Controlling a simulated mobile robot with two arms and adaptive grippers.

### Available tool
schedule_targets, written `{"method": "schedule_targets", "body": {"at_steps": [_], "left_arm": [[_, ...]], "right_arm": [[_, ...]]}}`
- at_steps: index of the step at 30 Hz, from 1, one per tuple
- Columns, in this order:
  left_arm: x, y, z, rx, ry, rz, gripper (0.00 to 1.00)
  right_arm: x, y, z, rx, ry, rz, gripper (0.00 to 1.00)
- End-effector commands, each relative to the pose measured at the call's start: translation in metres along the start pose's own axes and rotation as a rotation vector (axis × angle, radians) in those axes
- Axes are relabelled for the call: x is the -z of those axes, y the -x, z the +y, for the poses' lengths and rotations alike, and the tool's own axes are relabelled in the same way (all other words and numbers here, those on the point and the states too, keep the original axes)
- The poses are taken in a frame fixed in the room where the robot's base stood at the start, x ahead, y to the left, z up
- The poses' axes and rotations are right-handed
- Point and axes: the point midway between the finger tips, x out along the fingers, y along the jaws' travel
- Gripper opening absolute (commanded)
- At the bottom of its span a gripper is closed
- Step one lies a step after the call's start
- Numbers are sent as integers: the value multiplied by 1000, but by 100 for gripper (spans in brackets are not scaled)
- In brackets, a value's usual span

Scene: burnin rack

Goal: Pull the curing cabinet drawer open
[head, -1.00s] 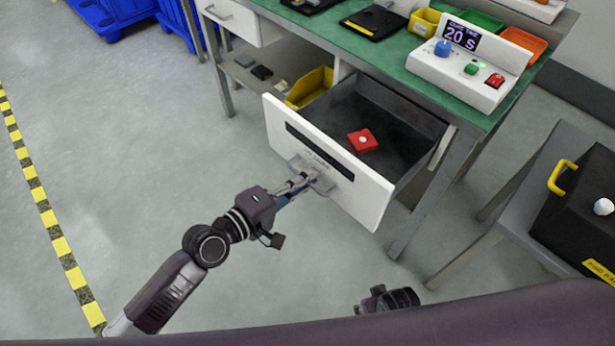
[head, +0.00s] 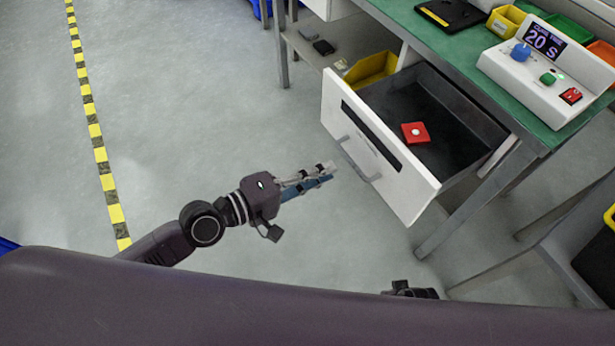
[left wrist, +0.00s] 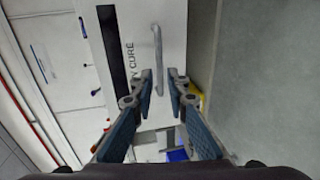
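The curing cabinet drawer (head: 385,165) stands pulled out from under the green bench, with a white front and a dark inside. A red block (head: 415,132) with a pale round spot lies in it. The grey bar handle (head: 358,158) on its front is free; it also shows upright in the left wrist view (left wrist: 158,60). My left gripper (head: 330,174) is just off the drawer front, apart from the handle.
A control box (head: 545,68) reading 20 S stands on the green bench top (head: 450,55). A yellow bin (head: 370,70) sits on the shelf left of the drawer. A grey table stands at the right. The floor left of the drawer is clear.

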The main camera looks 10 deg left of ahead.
Motion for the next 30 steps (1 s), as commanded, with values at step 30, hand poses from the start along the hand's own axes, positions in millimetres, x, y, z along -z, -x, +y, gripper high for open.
{"method": "schedule_targets", "body": {"at_steps": [30], "left_arm": [[0, 39, 0, 1, 2, 0, 15]], "right_arm": [[0, 0, 0, -1, 0, 0, 41]]}}
